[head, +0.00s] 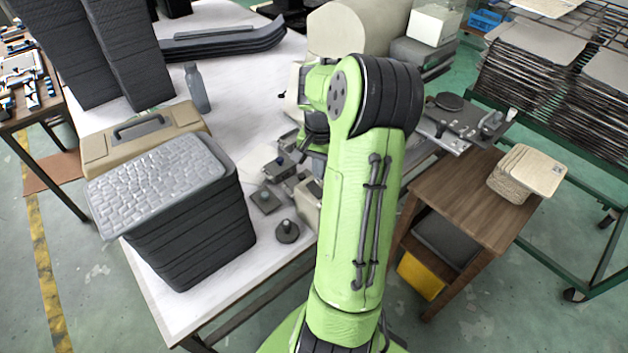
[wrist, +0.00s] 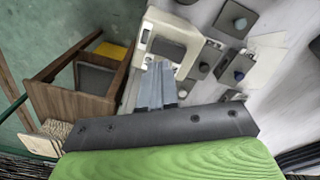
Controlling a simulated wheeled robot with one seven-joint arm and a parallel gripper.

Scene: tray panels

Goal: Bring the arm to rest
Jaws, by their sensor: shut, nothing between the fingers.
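My green arm (head: 350,210) rises through the middle of the head view and bends at a dark elbow joint near the top. In that view the arm hides my gripper. In the wrist view my gripper (wrist: 158,68) shows as two grey fingers side by side, shut and empty. It is over the edge of the white worktable (head: 245,70), close to a beige device with a dark screen (wrist: 170,47). I cannot tell the height of the fingertips above it.
A stack of dark trays with a grey top panel (head: 160,185) stands on the table at left. Behind it are a beige case (head: 150,140) and a grey bottle (head: 196,88). A brown wooden cart (head: 475,205) stands at right, near a rack of panels (head: 530,65).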

